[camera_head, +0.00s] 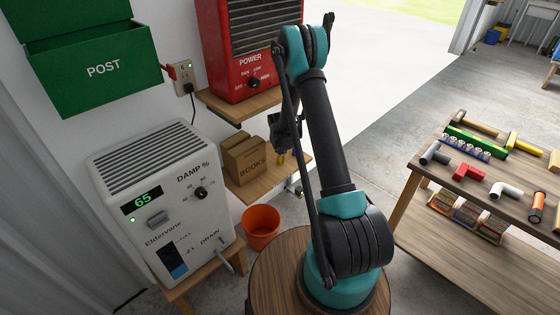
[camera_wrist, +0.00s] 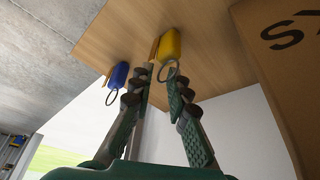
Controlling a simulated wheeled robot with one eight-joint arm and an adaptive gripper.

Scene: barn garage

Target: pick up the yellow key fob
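The yellow key fob (camera_wrist: 170,43), with a metal ring, lies on a wooden shelf (camera_wrist: 205,62) in the wrist view. A small yellow patch that seems to be the fob shows just below my gripper in the head view (camera_head: 281,159). My gripper (camera_wrist: 158,75) is open, with its two fingers apart and nothing held. The fob's ring shows between the fingertips in the picture, and its body lies just beyond them. I cannot tell whether the fingers touch it. In the head view my gripper (camera_head: 284,145) is partly hidden by my arm.
A blue key fob (camera_wrist: 118,76) lies left of the yellow one in the wrist view. A red heater (camera_head: 247,45) stands on a higher shelf above. An orange bucket (camera_head: 261,228) is below.

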